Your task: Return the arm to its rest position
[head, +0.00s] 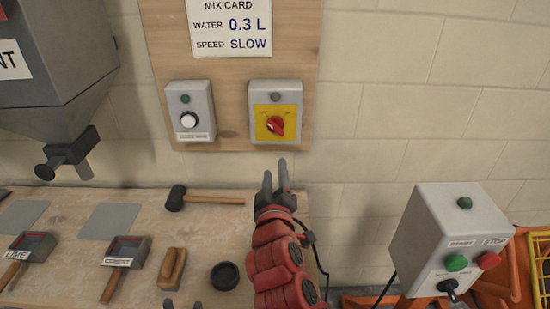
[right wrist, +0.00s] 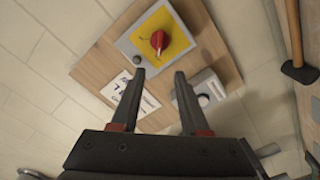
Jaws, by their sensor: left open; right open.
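My right gripper (head: 274,178) is raised in front of the wall, below the grey switch box with the yellow plate (head: 258,111) and red rotary knob (head: 275,126). Its fingers are apart with nothing between them. In the right wrist view, the open right gripper (right wrist: 160,75) points toward the wooden board, and the red knob (right wrist: 159,40) shows beyond the fingertips, apart from them. Only the fingertips of my left gripper (head: 183,304) show at the bottom edge of the head view, apart and apparently empty; the rest of that arm is out of view.
The bench (head: 220,240) holds a mallet (head: 176,198), a cement scoop (head: 125,251), a lime scoop (head: 36,247), a wooden float (head: 172,268) and a black cup (head: 225,276). A hopper (head: 50,60) hangs at left. A start/stop box (head: 430,230) stands at right.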

